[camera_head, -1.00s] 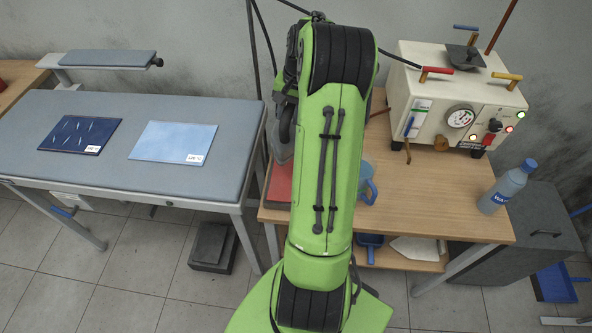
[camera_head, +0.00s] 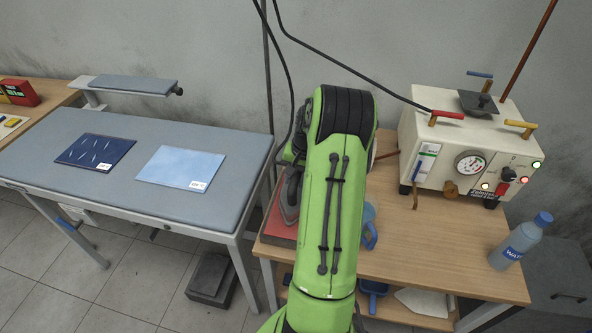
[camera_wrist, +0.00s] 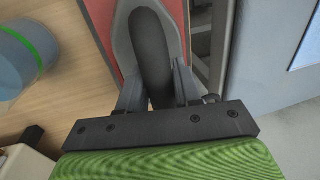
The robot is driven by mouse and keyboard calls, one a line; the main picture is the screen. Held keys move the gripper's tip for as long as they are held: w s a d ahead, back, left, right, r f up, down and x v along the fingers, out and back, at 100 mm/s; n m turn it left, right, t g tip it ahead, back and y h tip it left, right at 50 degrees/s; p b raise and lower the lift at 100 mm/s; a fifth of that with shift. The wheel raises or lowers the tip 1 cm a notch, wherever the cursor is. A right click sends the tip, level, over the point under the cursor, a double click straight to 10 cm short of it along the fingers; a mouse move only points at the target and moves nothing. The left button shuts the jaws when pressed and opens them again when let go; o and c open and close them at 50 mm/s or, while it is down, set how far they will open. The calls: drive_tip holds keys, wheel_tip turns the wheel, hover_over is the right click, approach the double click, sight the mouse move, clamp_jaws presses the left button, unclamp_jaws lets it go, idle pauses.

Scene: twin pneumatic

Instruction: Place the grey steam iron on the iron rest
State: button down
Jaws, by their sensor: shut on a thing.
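The grey steam iron (camera_head: 290,194) is at the left side of the wooden table, partly hidden by my green arm in the head view. In the wrist view the iron (camera_wrist: 122,40) shows with its dark handle between my fingers. My gripper (camera_wrist: 158,88) is shut on the iron's handle. The red iron rest (camera_head: 279,222) lies under the iron at the table's left edge, and its red surface also shows in the wrist view (camera_wrist: 103,14). I cannot tell whether the iron's sole touches the rest.
A blue mug (camera_head: 369,228) stands just right of my arm. A steam generator (camera_head: 470,150) and a water bottle (camera_head: 521,240) stand farther right on the table. The grey ironing board (camera_head: 225,150) with two cloth pieces is on the left. Cables hang behind the arm.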

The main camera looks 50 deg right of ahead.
drive_tip(key=shift+r, duration=0.15)
drive_tip(key=c, duration=0.8)
unclamp_jaws()
wheel_tip(320, 180, up, 12)
drive_tip(key=s+p, duration=0.2)
drive_tip(key=w+a+r+n+h, duration=0.1)
drive_tip(key=a+r+n, duration=0.3)
drive_tip(key=a, duration=0.5)
drive_tip(key=w+a+r+n+h, duration=0.1)
drive_tip(key=w+a+r+n, duration=0.1)
drive_tip(key=a+r, duration=0.5)
drive_tip(key=s+a+n+t, duration=0.1)
drive_tip(key=s+a+n, duration=0.1)
drive_tip(key=s+a, duration=0.2)
drive_tip(key=s+a+f+n+t, duration=0.1)
drive_tip(key=s+a+n, duration=0.2)
drive_tip(key=s+a, duration=0.2)
drive_tip(key=s+a+n+t+y, duration=0.1)
drive_tip(key=s+a, duration=0.3)
drive_tip(key=a, duration=0.6)
drive_tip(key=shift+s+f+n+t, duration=0.15)
drive_tip(key=shift+s+n+t, duration=0.15)
drive_tip(key=shift+n, duration=0.4)
